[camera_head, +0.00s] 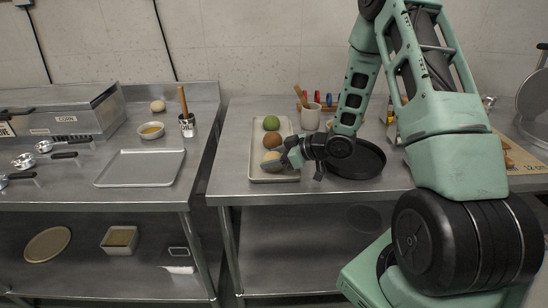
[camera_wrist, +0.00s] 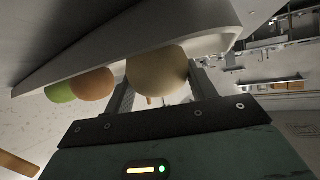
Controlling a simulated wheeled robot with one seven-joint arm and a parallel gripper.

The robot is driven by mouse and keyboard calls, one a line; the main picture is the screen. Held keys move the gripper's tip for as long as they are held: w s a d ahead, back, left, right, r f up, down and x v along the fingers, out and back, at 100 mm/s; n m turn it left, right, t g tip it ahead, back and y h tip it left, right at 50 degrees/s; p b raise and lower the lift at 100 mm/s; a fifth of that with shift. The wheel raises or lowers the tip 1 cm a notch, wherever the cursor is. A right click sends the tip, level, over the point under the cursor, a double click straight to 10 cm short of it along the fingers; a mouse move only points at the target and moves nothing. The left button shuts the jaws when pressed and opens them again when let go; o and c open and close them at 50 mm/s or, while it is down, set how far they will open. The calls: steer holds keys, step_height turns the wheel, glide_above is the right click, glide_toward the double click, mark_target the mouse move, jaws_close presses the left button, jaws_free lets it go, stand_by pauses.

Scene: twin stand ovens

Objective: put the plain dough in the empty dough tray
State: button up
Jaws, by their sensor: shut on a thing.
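The plain dough (camera_head: 270,159) is a pale ball at the near end of a light tray (camera_head: 259,176) on the right table. My gripper (camera_head: 283,159) is shut on it from the right. In the wrist view the plain dough (camera_wrist: 158,69) sits between both fingers of my gripper (camera_wrist: 162,88). Whether it touches the tray is unclear. A brown dough ball (camera_head: 271,140) and a green one (camera_head: 271,123) lie behind it in a row, also in the wrist view. An empty grey tray (camera_head: 142,168) lies on the left table.
A gap separates the two tables. Another pale ball (camera_head: 158,106), a bowl (camera_head: 151,130) and a metal cup (camera_head: 188,127) stand behind the empty tray. Measuring cups (camera_head: 44,146) lie left of it. A dark round pan (camera_head: 358,163) is right of the dough tray.

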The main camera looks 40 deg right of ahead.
steer(key=o, duration=0.8)
steer(key=shift+f, duration=0.1)
steer(key=shift+c, duration=0.2)
